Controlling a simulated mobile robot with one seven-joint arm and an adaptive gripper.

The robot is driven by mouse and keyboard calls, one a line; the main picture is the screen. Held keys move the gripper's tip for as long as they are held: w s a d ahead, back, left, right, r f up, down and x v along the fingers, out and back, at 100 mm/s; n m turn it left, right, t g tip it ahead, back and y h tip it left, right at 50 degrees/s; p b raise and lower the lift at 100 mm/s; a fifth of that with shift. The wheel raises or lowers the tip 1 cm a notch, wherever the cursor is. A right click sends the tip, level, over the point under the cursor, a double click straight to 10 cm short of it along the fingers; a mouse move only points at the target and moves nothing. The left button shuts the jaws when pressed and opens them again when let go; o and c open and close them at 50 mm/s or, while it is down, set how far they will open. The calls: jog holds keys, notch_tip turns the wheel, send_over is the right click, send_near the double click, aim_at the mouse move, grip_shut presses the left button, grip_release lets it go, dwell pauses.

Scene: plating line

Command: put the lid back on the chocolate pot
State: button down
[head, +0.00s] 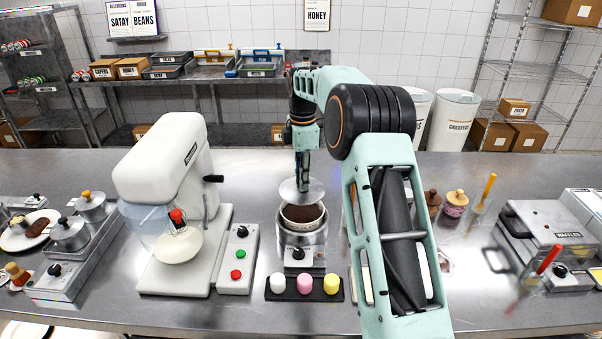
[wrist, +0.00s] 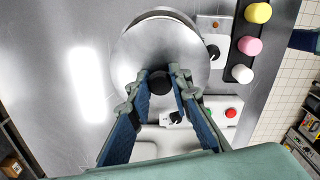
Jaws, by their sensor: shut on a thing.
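My gripper (head: 303,178) is shut on the black knob of a round steel lid (head: 300,193). In the wrist view my gripper (wrist: 160,84) has its two fingers on either side of the knob, with the lid (wrist: 135,60) below them. The chocolate pot (head: 303,239) stands open on the table, with brown chocolate showing inside its pale rim. The held lid is above the pot's far side, apart from it, and leaves the near part of the opening uncovered. In the wrist view the lid hides most of the pot.
A white mixer (head: 165,165) and a button box (head: 238,260) stand left of the pot. A black tray (head: 333,289) with white, pink and yellow pieces lies in front. A waffle maker (head: 545,235) is at the right. Bare table lies behind the pot.

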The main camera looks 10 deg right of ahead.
jog(key=shift+s+f+b, duration=0.15)
jog(key=shift+f+b, duration=0.35)
jog(key=shift+f, duration=0.05)
notch_tip(320, 180, down, 3)
jog(key=b, duration=0.3)
jog(key=shift+f, duration=0.2)
jog(key=shift+f+b, duration=0.3)
jog(key=shift+f, duration=0.5)
jog(key=shift+p, duration=0.55)
jog(key=shift+f+p, duration=0.15)
jog(key=shift+p, duration=0.15)
dwell(1.3)
jog(key=c, duration=1.2)
grip_release()
